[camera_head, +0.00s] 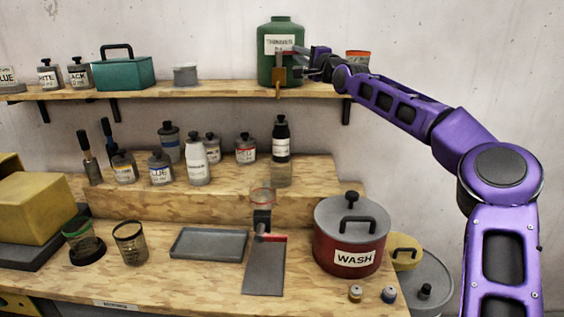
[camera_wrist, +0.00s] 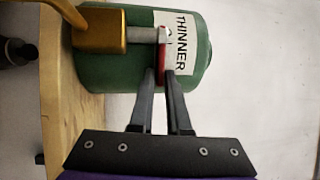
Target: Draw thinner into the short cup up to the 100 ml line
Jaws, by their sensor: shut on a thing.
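A green thinner drum (camera_head: 266,68) stands on the wall shelf, and its labelled side shows in the wrist view (camera_wrist: 110,65). Its brass tap (camera_head: 277,88) hangs at the shelf's front edge and shows in the wrist view (camera_wrist: 100,28). My gripper (camera_head: 299,58) is at the drum's front; in the wrist view its fingers (camera_wrist: 161,74) are closed on the red tap handle (camera_wrist: 162,50). A short clear cup with a green band (camera_head: 77,241) sits on a dark round base at the bench's left. No fill level in it can be made out.
A taller clear cup (camera_head: 130,244) stands beside it. Several paint bottles stand on the raised step (camera_head: 220,205). An orange-rimmed container (camera_head: 357,56) is behind my arm.

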